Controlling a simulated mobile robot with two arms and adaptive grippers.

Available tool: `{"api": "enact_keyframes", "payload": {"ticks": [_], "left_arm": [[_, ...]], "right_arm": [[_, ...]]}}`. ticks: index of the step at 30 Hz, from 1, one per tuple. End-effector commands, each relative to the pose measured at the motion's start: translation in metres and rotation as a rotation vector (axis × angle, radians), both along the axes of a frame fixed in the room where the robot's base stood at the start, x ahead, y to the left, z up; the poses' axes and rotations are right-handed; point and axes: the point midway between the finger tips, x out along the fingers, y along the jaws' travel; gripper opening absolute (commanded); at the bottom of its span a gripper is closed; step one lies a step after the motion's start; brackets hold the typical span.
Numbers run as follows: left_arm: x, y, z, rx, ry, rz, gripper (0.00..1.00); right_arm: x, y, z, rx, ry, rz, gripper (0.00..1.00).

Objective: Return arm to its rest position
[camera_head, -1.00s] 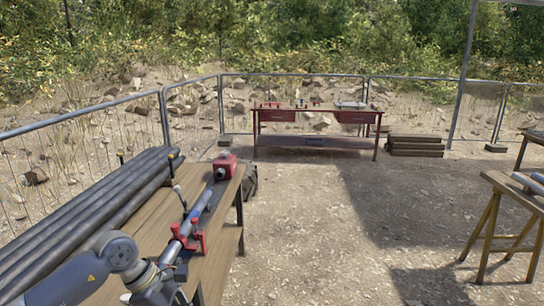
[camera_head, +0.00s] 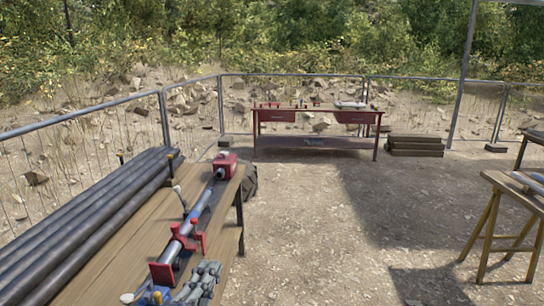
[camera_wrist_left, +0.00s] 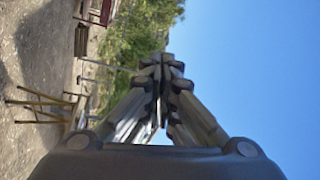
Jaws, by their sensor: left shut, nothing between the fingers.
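My left gripper (camera_head: 208,268) shows at the bottom edge of the head view, grey and jointed, in front of the right edge of the wooden bench (camera_head: 108,272). It is shut and empty. In the left wrist view its fingers (camera_wrist_left: 163,66) meet at the tips, seen against trees and sky. The rest of the left arm is out of the head view. My right gripper is in neither view.
The bench holds dark pipes (camera_head: 85,215) and a pipe tool with red clamps (camera_head: 163,272) and a red head (camera_head: 225,165). A red workbench (camera_head: 315,143), stacked timber (camera_head: 416,145) and a sawhorse (camera_head: 490,228) stand beyond. Open ground (camera_head: 310,230) lies between.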

Motion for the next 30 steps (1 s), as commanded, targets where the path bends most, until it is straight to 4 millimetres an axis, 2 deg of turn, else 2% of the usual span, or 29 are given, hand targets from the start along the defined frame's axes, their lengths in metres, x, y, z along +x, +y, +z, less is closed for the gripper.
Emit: {"api": "enact_keyframes", "payload": {"ticks": [1,5,9,12,15,18,23,25,30], "left_arm": [[-0.006,0.017,-0.026,-0.103,0.12,0.062,0.0],[-0.035,0.055,-0.097,-0.346,0.425,0.228,0.0],[-0.092,0.078,-0.172,-0.571,0.75,0.405,0.0],[-0.139,0.083,-0.212,-0.687,0.949,0.515,0.0],[-0.183,0.083,-0.239,-0.772,1.11,0.605,0.0],[-0.223,0.08,-0.257,-0.835,1.249,0.683,0.0],[-0.286,0.072,-0.273,-0.91,1.45,0.798,0.0],[-0.276,0.072,-0.293,-0.901,1.445,0.797,0.0],[-0.267,0.071,-0.339,-0.89,1.459,0.804,0.0]], "right_arm": [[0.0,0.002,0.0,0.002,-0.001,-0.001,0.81],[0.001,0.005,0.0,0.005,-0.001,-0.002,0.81],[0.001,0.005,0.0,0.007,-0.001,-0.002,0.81],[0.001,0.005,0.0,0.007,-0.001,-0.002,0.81],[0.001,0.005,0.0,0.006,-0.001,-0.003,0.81],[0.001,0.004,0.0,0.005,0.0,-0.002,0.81],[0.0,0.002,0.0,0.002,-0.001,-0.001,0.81],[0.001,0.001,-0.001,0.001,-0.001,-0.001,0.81],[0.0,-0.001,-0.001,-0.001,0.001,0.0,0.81]]}}
